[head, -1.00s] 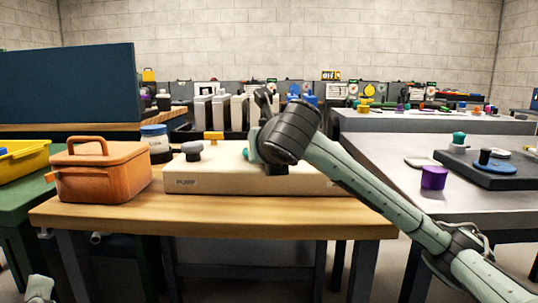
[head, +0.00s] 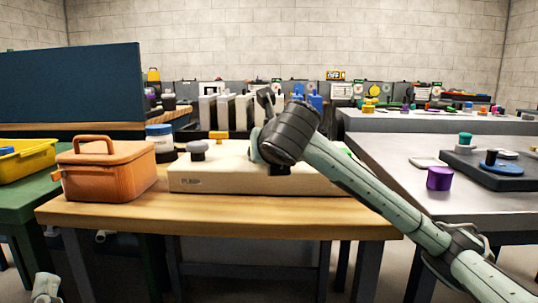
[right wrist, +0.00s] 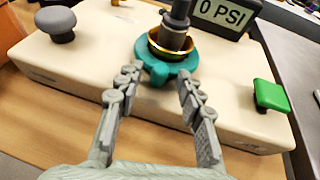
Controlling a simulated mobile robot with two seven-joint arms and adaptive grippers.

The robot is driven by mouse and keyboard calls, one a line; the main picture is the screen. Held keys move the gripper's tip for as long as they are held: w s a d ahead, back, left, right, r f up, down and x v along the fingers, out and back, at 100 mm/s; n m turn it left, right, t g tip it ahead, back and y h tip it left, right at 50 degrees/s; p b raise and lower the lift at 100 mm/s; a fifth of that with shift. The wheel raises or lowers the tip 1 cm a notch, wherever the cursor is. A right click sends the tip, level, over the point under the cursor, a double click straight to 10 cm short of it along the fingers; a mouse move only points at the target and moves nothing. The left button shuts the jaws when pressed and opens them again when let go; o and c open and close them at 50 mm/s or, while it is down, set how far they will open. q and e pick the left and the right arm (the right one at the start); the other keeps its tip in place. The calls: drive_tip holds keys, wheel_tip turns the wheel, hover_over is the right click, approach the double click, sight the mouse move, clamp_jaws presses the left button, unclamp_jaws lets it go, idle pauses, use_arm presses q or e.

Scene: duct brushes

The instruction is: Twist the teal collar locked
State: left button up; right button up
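The teal collar (right wrist: 158,74) is a ring with a lug on its near side, around a brass-coloured rim and dark grey stem (right wrist: 176,28) on a cream block (right wrist: 85,60). My right gripper (right wrist: 158,84) is open. Its fingertips are at the near left and near right of the collar, with a gap between them; I cannot tell whether they touch it. In the head view the cream block (head: 225,183) sits on a wooden bench, and my right wrist hides the collar.
A grey knob (right wrist: 57,22), a green square button (right wrist: 270,95) and a "0 PSI" display (right wrist: 222,12) are on the block. An orange lidded box (head: 105,178) stands left of it. The wooden bench front (head: 230,222) is clear.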

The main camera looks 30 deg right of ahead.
drive_tip(key=v, duration=1.2)
idle(0.6)
